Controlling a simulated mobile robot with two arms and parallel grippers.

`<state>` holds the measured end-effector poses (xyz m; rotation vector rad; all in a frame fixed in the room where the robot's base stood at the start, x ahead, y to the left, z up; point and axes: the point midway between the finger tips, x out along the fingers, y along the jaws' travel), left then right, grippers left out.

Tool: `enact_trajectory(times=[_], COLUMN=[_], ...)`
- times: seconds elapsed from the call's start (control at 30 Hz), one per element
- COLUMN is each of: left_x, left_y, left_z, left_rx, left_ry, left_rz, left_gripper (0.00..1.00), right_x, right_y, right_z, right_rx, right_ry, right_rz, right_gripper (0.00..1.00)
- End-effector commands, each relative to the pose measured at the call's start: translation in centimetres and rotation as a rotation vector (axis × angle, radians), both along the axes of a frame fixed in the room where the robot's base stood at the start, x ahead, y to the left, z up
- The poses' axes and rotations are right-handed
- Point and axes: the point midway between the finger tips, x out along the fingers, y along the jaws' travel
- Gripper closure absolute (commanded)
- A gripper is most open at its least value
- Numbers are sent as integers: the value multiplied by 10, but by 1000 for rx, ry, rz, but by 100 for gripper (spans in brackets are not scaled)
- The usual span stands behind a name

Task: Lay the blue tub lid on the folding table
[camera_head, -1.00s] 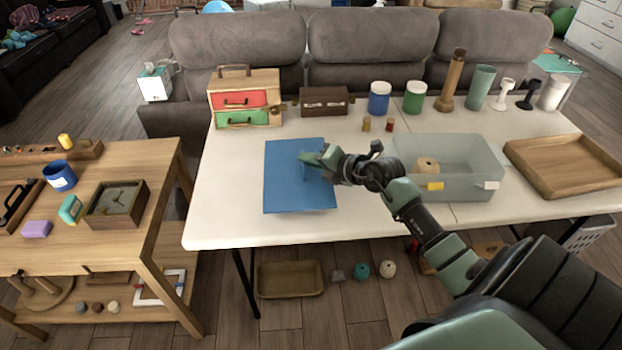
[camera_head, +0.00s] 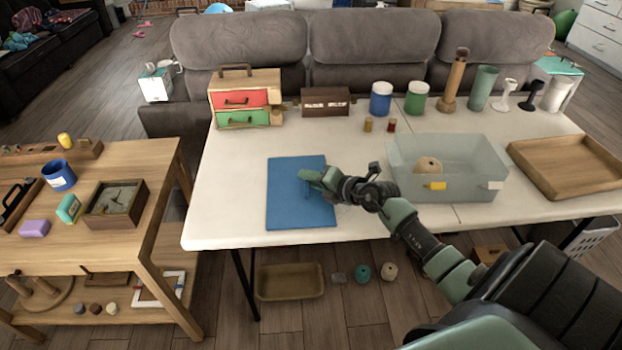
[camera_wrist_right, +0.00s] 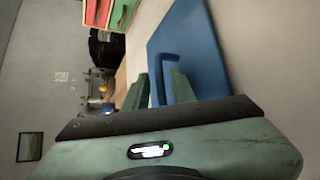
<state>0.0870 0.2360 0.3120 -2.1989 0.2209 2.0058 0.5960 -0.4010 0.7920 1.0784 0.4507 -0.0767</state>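The blue tub lid (camera_head: 290,205) is a flat blue panel with a loop handle, level at the left half of the white folding table (camera_head: 225,215). I cannot tell whether its underside touches the tabletop. My right gripper (camera_head: 308,180) reaches in from the right to the handle. In the right wrist view the fingers (camera_wrist_right: 160,88) stand on either side of the blue handle (camera_wrist_right: 156,75), close around it; the lid (camera_wrist_right: 190,45) lies beyond them. The clear tub (camera_head: 415,180) stands open to the right with a round tan object (camera_head: 428,166) inside. My left gripper is out of view.
A wooden tray (camera_head: 565,165) is at the table's right end. The drawer box (camera_head: 245,100), brown box (camera_head: 325,102), blue jar (camera_head: 381,98), green jar (camera_head: 416,98) and several other items line the back. The tabletop left and front of the lid is bare.

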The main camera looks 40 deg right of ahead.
Motion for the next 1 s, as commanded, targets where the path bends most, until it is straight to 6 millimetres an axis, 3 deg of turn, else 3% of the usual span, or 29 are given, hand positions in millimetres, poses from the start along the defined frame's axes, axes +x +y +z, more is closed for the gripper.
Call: enact_trajectory(times=[0.43,0.8,1.0], left_x=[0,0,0], left_y=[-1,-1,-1], left_z=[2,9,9], left_rx=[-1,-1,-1], left_ry=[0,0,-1], left_rz=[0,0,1], left_gripper=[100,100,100], right_x=[-7,-73,-99], right_y=[-1,-12,-17], right_z=[5,32,44], right_rx=[-1,0,1], right_ry=[1,3,1], right_rz=[1,1,0], right_gripper=[68,68,68])
